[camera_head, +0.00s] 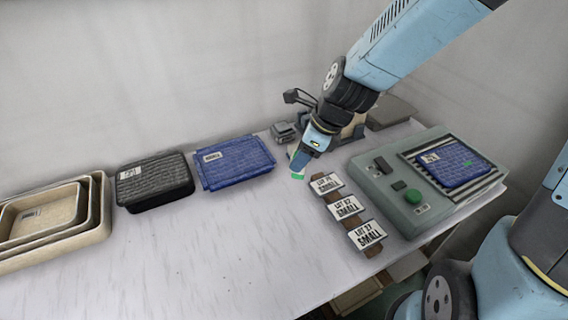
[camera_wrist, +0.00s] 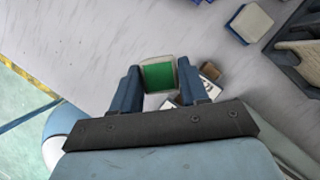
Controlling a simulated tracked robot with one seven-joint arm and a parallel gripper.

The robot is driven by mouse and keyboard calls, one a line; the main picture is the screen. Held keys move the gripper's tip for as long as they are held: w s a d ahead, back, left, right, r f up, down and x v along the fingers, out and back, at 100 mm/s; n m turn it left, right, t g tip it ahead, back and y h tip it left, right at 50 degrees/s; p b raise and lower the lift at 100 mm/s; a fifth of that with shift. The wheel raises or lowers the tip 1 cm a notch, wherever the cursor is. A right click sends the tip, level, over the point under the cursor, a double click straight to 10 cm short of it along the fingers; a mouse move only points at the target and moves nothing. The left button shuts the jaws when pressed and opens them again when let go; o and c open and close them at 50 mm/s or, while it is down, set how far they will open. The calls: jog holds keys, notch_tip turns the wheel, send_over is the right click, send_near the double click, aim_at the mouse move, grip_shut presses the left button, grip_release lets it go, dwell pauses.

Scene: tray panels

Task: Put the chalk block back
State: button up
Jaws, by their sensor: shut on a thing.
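A pale, chalk-coloured block with a green face (camera_wrist: 158,76) sits between the two fingers in the wrist view. I take it to be the chalk block. My gripper (camera_wrist: 160,84) is shut on it, with one blue finger on each side. In the head view my gripper (camera_head: 301,162) points down over the white table, left of the grey machine and behind the label cards. Only a small green patch of the block (camera_head: 297,177) shows clearly at the fingertips there. Whether the block touches the table cannot be told.
Three label cards (camera_head: 346,207) lie on a brown strip in front. The grey machine (camera_head: 401,206) holds a blue panel (camera_head: 454,163). A blue tray (camera_head: 235,163), a black tray (camera_head: 153,182) and nested beige trays (camera_head: 98,225) line the left. The table's middle front is clear.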

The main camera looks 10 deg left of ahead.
jog(key=w+a+f, duration=0.2)
jog(key=w+f, duration=0.1)
jog(key=w+a+f, duration=0.2)
jog(key=w+f, duration=0.1)
jog(key=w+a+f, duration=0.2)
jog(key=w+f, duration=0.1)
jog(key=shift+w+a, duration=0.1)
jog(key=shift+w, duration=0.1)
jog(key=shift+f, duration=1.35)
jog(key=shift+f, duration=0.1)
jog(key=o, duration=1.1)
jog(key=shift+c, duration=0.2)
jog(key=v, duration=1.2)
